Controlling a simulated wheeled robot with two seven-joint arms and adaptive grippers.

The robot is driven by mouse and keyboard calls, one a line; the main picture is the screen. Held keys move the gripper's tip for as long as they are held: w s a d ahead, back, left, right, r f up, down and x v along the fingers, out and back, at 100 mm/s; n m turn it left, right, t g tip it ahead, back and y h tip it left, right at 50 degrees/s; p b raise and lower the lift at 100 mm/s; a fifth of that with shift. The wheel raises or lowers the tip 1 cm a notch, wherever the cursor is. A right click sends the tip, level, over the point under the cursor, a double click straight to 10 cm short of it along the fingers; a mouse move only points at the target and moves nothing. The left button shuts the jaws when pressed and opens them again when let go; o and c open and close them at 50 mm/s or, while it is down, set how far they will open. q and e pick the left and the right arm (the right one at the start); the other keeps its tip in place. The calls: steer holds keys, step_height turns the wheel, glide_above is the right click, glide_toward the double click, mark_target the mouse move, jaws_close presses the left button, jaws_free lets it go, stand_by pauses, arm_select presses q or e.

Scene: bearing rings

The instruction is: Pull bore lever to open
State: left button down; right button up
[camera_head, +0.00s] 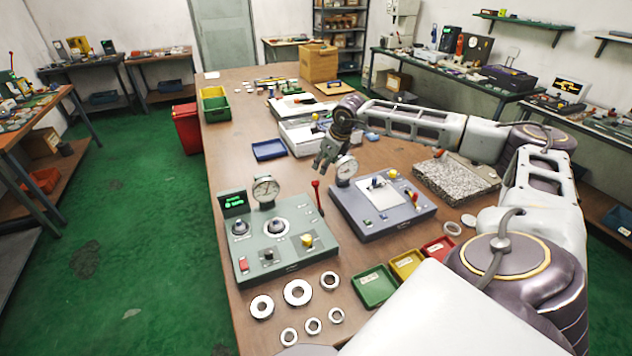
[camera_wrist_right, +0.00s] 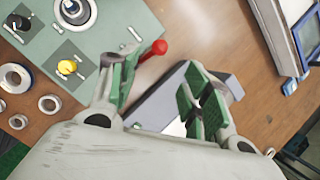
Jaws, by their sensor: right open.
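The bore lever, a red-knobbed lever (camera_head: 317,184), stands upright at the right side of the grey-green gauge box (camera_head: 240,262), which carries a dial, a green display and several knobs. My right gripper (camera_head: 324,163) is open and empty, above and behind the lever in the head view. In the right wrist view the red knob (camera_wrist_right: 159,47) shows just beyond the gap between the open fingers (camera_wrist_right: 161,78), nearer the left finger. I cannot tell whether that finger touches the lever. My left gripper is not in view.
A second blue-grey gauge box (camera_head: 365,222) stands close on the right of the lever. Several metal rings (camera_head: 298,292) lie in front. Green (camera_head: 374,286), yellow (camera_head: 406,264) and red trays (camera_head: 438,248) sit front right, a granite plate (camera_head: 455,181) farther right. A blue tray (camera_head: 269,150) lies behind.

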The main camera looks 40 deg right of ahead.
mark_target(316, 181)
steer(key=shift+p+x, duration=0.9)
steer(key=shift+x, duration=5.4)
steer(key=shift+s, duration=0.1)
jaws_close()
